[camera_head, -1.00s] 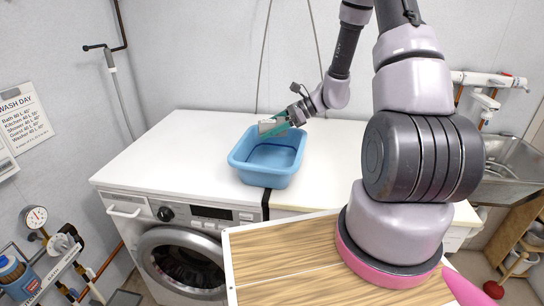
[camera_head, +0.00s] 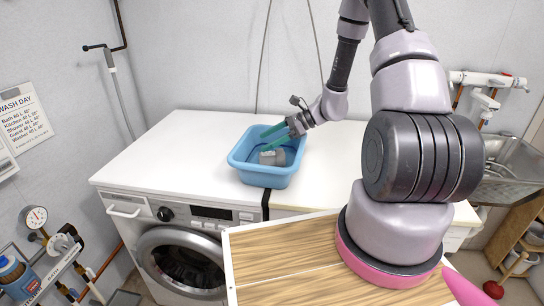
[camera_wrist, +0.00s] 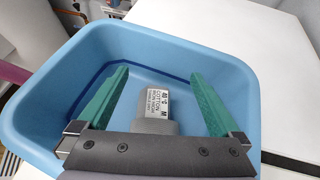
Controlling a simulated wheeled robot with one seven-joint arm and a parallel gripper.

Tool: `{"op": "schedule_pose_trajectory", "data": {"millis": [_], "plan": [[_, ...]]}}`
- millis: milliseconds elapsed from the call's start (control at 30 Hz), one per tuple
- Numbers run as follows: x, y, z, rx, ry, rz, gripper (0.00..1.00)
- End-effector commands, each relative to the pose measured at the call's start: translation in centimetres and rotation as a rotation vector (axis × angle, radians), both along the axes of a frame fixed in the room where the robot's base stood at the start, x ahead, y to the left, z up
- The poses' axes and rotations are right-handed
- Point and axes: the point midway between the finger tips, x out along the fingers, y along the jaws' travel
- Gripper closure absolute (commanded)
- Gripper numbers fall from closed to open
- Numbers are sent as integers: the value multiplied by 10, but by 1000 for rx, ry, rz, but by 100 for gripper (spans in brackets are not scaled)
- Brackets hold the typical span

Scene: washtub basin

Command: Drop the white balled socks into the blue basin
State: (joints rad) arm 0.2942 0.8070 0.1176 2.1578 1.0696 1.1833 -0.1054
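The white balled socks (camera_head: 271,158) lie inside the blue basin (camera_head: 258,177), looking greyish-white.
The basin stands on a white worktop (camera_head: 180,140) over a washing machine (camera_head: 180,255). The worktop left of the basin is clear. A metal sink (camera_head: 515,165) is at the right, and a wooden board (camera_head: 285,260) is in front.

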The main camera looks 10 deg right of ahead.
Motion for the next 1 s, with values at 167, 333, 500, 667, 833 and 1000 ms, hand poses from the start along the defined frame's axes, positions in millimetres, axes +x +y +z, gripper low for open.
{"op": "schedule_pose_trajectory", "data": {"millis": [167,333,500,667,833,1000], "plan": [[-1,-11,6,0,-2,-4,0],[-5,-40,22,0,-3,-5,0],[-10,-69,37,-1,-2,-4,0],[-13,-87,48,0,-2,-1,0],[-14,-94,51,0,-1,0,0],[-15,-94,52,0,0,0,0]]}}
